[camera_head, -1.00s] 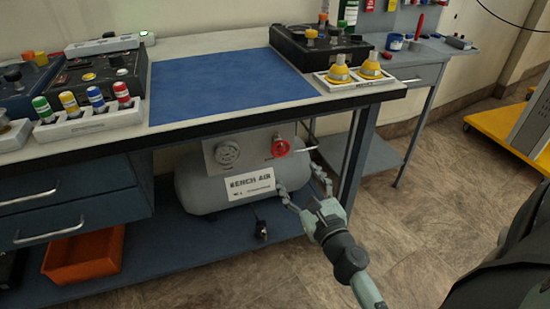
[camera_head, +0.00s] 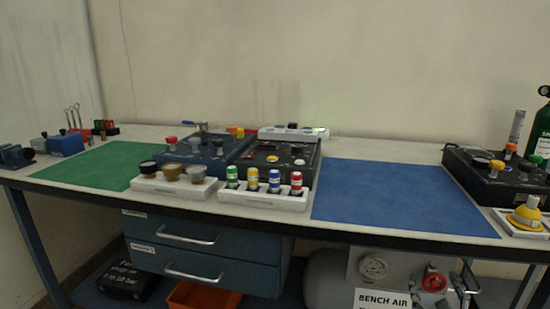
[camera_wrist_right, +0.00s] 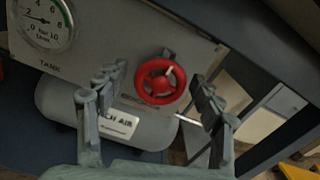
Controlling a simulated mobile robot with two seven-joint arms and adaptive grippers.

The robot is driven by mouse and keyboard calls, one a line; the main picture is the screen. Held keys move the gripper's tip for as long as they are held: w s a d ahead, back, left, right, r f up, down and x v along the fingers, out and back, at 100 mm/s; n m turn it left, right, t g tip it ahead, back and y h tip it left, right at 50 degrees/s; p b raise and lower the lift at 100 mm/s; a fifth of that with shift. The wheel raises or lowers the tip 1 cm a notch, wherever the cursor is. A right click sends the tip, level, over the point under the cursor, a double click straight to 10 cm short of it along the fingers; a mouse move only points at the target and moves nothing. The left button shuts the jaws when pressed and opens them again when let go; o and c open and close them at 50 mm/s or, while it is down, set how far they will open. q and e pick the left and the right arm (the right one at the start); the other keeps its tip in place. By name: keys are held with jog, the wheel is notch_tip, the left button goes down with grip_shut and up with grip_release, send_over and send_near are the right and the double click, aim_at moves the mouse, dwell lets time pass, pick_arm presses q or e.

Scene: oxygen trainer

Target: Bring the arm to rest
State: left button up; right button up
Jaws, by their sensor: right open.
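My right gripper (camera_wrist_right: 158,92) is open and empty in the right wrist view, its two fingers apart. The red valve wheel (camera_wrist_right: 161,82) shows between and beyond the fingers, on the grey panel of the bench air tank (camera_wrist_right: 60,112). In the head view only a small part of my right gripper (camera_head: 466,281) shows, at the lower right beside the red valve wheel (camera_head: 434,282). Whether it touches anything there I cannot tell. My left gripper is in neither view.
The workbench's front edge (camera_head: 300,228) runs above the tank and the gripper. The blue mat (camera_head: 395,198) and green mat (camera_head: 95,167) are bare. Control boxes and a rack of coloured fittings (camera_head: 265,198) stand between them. A table leg (camera_wrist_right: 212,152) is near the right finger.

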jog(key=v, duration=1.2)
jog(key=x, duration=1.2)
jog(key=shift+r, duration=0.1)
jog(key=shift+n, duration=0.8)
jog(key=n, duration=0.9)
jog(key=shift+n, duration=0.3)
jog(key=n, duration=0.9)
jog(key=shift+n, duration=0.3)
